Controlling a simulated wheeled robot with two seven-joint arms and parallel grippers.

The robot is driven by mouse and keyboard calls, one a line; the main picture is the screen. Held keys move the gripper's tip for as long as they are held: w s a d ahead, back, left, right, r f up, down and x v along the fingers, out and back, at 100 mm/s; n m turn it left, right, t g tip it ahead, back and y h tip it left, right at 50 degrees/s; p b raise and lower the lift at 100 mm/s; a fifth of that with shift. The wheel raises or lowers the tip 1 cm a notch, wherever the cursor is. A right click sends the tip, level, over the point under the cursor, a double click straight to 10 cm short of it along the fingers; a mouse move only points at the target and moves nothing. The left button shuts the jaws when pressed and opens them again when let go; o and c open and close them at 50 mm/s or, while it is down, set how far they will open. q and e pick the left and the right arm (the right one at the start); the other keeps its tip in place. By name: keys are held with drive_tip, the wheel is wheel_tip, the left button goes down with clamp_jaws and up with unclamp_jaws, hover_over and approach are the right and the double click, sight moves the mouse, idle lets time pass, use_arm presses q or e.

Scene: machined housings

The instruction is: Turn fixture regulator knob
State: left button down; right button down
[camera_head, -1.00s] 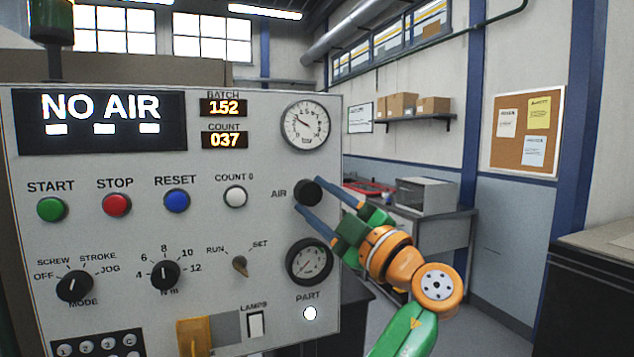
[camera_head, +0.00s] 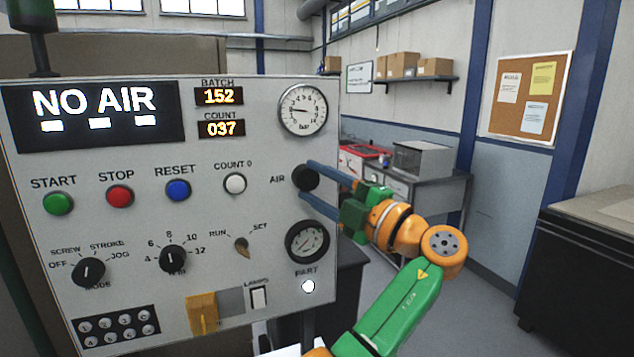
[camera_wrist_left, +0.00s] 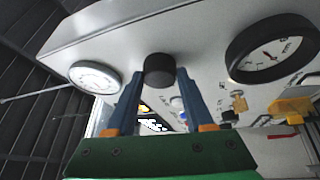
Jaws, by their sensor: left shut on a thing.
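The black regulator knob (camera_head: 305,178), labelled AIR, sits on the right side of the grey control panel (camera_head: 140,225). My left gripper (camera_head: 307,179) is shut on it, with one blue finger above and one below in the head view. In the left wrist view the knob (camera_wrist_left: 160,69) shows between the two finger ends (camera_wrist_left: 159,76). The round bar gauge (camera_head: 302,110) is above the knob. The panel display (camera_head: 95,110) reads NO AIR. My right gripper is not in view.
A second dial (camera_head: 307,242) lies just below the knob, close under my lower finger. Push buttons (camera_head: 178,190) and selector knobs (camera_head: 173,258) fill the panel to the left. A bench with a grey box (camera_head: 422,159) stands behind my arm.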

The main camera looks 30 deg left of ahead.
use_arm(q)
drive_tip(key=shift+r, duration=0.15)
drive_tip(key=c, duration=0.5)
unclamp_jaws()
drive_tip(key=shift+o, duration=1.1)
drive_tip(key=shift+w, duration=0.1)
